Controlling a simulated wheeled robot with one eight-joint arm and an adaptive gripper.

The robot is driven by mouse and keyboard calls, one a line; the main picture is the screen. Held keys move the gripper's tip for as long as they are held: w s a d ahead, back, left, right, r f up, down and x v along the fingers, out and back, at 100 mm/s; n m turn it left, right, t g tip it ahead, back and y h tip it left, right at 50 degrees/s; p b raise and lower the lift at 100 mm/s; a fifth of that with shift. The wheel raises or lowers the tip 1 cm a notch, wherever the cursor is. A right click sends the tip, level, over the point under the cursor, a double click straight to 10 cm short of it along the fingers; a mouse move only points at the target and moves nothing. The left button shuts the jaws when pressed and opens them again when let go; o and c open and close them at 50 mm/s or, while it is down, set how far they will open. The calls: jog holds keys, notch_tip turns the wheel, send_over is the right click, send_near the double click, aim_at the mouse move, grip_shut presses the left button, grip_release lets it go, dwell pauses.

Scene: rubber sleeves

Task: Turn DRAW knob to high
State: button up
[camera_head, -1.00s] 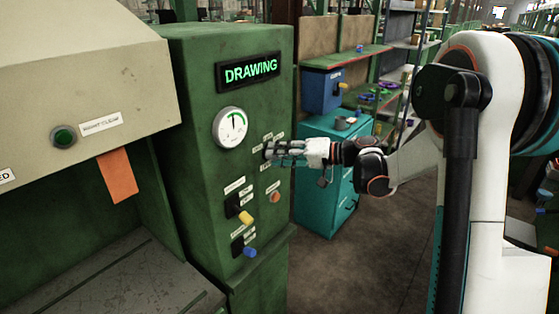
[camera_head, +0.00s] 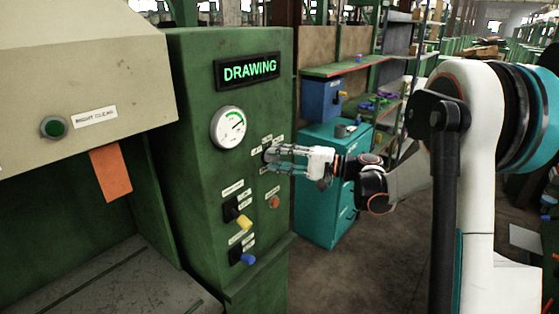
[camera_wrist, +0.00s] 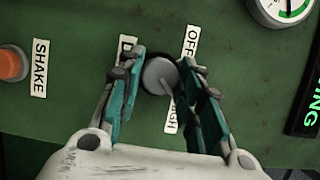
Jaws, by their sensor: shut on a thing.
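The grey DRAW knob (camera_wrist: 158,75) sits on the green panel in the wrist view, with a dark round base behind it. The white label starting with D (camera_wrist: 127,48) is partly hidden by a finger. The OFF label (camera_wrist: 190,40) and the HIGH label (camera_wrist: 171,118) are beside the knob. My gripper (camera_wrist: 160,72) is shut on the knob, one finger on each side.
The green display (camera_head: 250,70) reads DRAWING. Below my gripper are an orange button (camera_head: 274,202), a yellow-handled switch (camera_head: 243,221) and a blue-handled switch (camera_head: 248,258). The orange SHAKE button (camera_wrist: 13,63) is at left in the wrist view. A teal cabinet (camera_head: 318,205) stands behind.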

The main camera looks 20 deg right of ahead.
dwell(0.3)
jog(key=o, duration=1.1)
jog(key=shift+c, duration=0.2)
jog(key=shift+d, duration=0.1)
jog(key=v, duration=1.2)
jog(key=shift+w, duration=0.1)
